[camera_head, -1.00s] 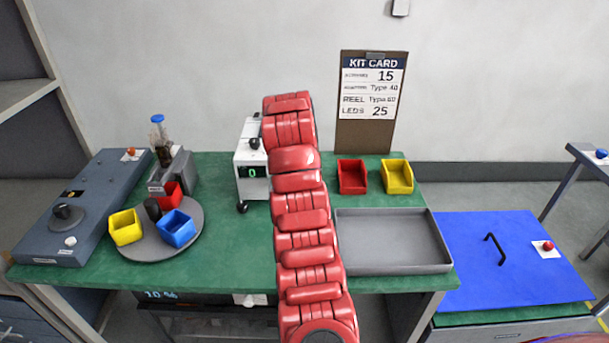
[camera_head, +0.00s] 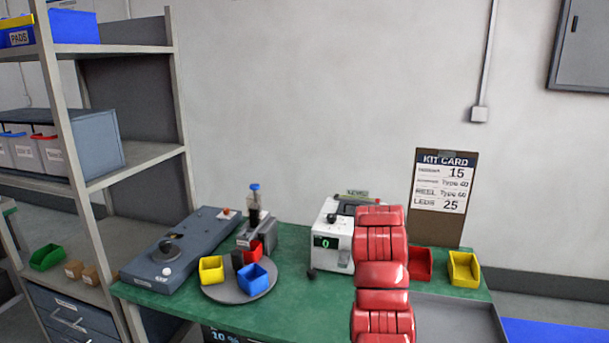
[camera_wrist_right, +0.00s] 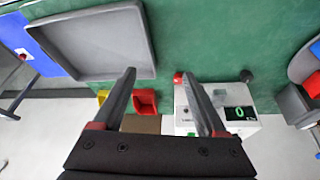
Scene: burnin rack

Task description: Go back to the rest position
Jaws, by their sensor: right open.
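My right gripper (camera_wrist_right: 158,100) is open in the right wrist view, with nothing between its two dark fingers. Beyond the fingers are the green table top (camera_wrist_right: 200,35), the white counter machine (camera_wrist_right: 240,118) and a red bin (camera_wrist_right: 146,101). My red arm stands upright in front of the table in the head view; its gripper is not visible there. My left gripper is in neither view.
A turntable (camera_head: 215,292) carries yellow and blue bins. A grey tray (camera_head: 455,318) lies at the table's right, near a yellow bin (camera_head: 464,269). A shelf rack (camera_head: 140,165) stands left. The kit card (camera_head: 440,190) stands at the back.

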